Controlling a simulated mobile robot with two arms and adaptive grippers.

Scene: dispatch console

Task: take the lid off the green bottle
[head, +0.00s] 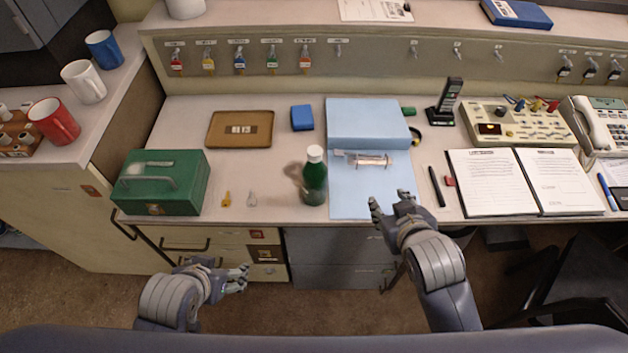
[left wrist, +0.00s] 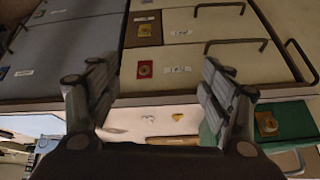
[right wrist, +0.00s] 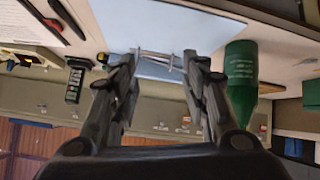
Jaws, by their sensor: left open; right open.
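The green bottle (head: 315,182) stands upright near the front edge of the desk, with its white lid (head: 314,153) on top. The bottle also shows in the right wrist view (right wrist: 241,80), upside down at the right. My right gripper (head: 388,207) is open and empty, at the desk's front edge to the right of the bottle and apart from it. My left gripper (head: 243,279) is open and empty, in front of the drawers and below the desk top, to the left of the bottle. The bottle is not seen in the left wrist view.
A blue folder (head: 343,201) lies right of the bottle, with a blue box (head: 367,123) behind. An open logbook (head: 500,182) lies right.

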